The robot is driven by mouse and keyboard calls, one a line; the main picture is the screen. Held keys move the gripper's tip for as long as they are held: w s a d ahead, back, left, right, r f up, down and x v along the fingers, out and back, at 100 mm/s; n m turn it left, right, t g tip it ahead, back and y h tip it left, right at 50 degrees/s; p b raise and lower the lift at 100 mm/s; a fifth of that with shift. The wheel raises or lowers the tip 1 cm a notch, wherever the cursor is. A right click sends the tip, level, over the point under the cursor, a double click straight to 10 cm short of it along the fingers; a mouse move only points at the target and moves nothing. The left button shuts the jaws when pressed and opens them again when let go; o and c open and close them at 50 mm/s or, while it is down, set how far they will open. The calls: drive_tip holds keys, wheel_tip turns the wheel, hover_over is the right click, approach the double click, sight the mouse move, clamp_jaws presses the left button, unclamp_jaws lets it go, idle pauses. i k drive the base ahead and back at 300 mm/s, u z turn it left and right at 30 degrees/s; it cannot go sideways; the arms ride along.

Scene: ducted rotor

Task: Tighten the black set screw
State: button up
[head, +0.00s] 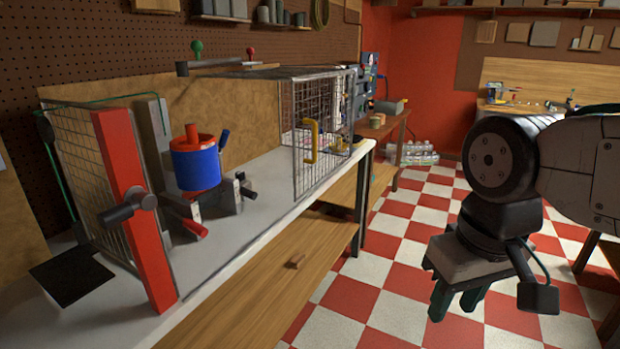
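I cannot tell for sure which part is the black set screw. A black knob with a grey shaft (130,207) sticks out of the red post (134,215) at the left. A dark clamp handle (243,187) stands right of the blue and red rotor unit (196,163), which sits upright on the bench behind the post. My gripper (457,303) hangs at the lower right over the floor, well apart from the bench. Its green fingers point down with a gap between them and nothing visible in it.
The white bench top (265,190) carries a wire cage (318,130) with a yellow handle (312,140). A mesh panel (85,175) stands behind the red post. A wooden drawer front (270,285) is below. The checkered floor (400,280) between bench and arm is clear.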

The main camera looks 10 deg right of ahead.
sight(239, 174)
drive_tip(key=z, duration=0.25)
drive_tip(key=k, duration=0.3)
drive_tip(key=u, duration=0.65)
drive_tip(key=i, duration=1.3)
drive_tip(key=z, duration=0.45)
